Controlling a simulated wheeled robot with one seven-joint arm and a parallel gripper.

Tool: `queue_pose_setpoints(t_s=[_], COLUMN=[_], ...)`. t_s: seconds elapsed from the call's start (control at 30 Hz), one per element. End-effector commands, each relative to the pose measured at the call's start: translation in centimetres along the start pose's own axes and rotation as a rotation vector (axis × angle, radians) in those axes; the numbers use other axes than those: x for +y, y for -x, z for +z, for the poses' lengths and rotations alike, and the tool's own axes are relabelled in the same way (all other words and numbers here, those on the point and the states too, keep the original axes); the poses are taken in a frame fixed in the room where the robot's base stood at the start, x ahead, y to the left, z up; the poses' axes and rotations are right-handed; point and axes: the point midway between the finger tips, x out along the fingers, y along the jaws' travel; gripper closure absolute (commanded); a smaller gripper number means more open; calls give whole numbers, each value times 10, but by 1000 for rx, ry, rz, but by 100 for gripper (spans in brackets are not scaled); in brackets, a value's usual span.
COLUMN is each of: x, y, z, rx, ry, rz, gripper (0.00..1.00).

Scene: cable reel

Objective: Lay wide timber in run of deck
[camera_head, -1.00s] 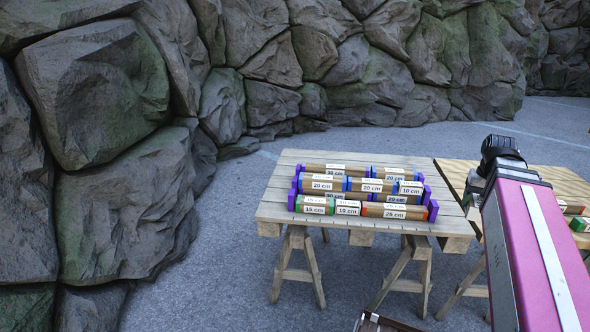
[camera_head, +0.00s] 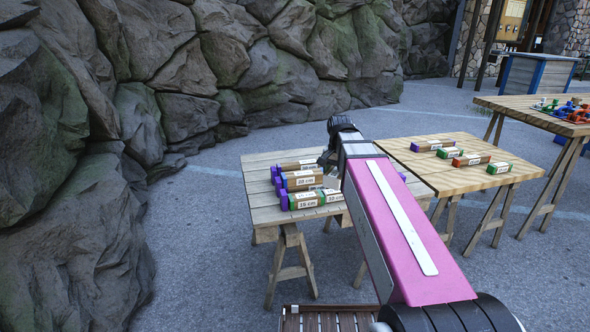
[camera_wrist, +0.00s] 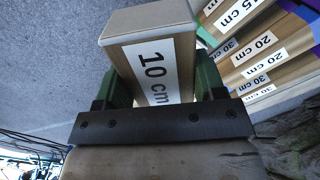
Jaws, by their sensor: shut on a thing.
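A wood-brown timber (camera_wrist: 160,70) with a pale end and a "10 cm" label sits between the green fingers of my gripper (camera_wrist: 155,82) in the wrist view. The gripper is shut on it. In the head view my gripper (camera_head: 328,160) is over the plank deck table (camera_head: 262,208), and my pink arm hides the table's right part. Rows of labelled timbers (camera_head: 300,181) lie on this deck between purple end pieces (camera_head: 283,201). In the wrist view, laid timbers marked 15, 20 and 30 cm (camera_wrist: 262,48) are to the right of the held one.
A second wooden table (camera_head: 440,170) on the right bears several loose timbers (camera_head: 471,160) with coloured ends. A farther table (camera_head: 540,113) holds small coloured parts. A rock wall (camera_head: 70,150) stands behind and left. Grey paving is open between.

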Motion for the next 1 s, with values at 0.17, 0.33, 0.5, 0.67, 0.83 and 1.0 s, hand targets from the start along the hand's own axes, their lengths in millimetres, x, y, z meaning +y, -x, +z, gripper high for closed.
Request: queue_pose_setpoints(t_s=[0.17, 0.33, 0.5, 0.67, 0.83, 1.0], x=[-57, -102, -131, -142, -143, -143], y=[-6, -12, -16, -18, -26, -41], z=[-9, -10, -8, -6, -6, -5], rx=[0, 0, 0, 0, 0, 0], ry=[-288, -544, -722, -799, -813, -811], rz=[0, 0, 0, -1, 0, 1], gripper=[62, 62, 62, 62, 62, 62])
